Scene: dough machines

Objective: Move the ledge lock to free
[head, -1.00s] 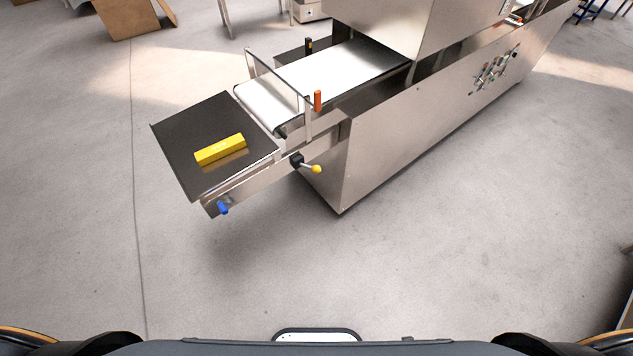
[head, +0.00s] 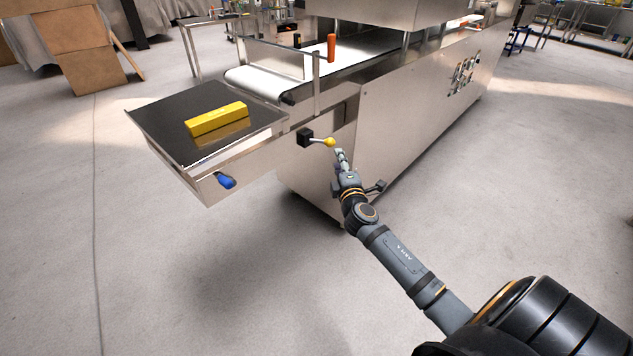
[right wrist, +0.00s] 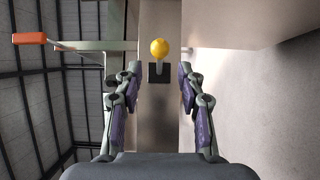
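A lever with a yellow ball end (head: 329,142) and a black square base (head: 304,137) sits on the near side of the machine's ledge frame, pointing right. I take it for the ledge lock, though no label shows. In the right wrist view the yellow ball (right wrist: 159,47) lies ahead, between the fingers in the picture. My right gripper (head: 342,156) is just beside the ball; the wrist view shows it (right wrist: 159,70) open and empty, its fingers either side of the lever's line. I cannot tell whether a fingertip touches. My left gripper is not in view.
A dark ledge plate (head: 160,112) carries a yellow bar (head: 217,118). A blue knob (head: 226,181) is on the frame below it. An orange handle (head: 331,46) stands above the conveyor belt (head: 262,82). The steel machine body (head: 400,120) is close beside my gripper. The floor in front is clear.

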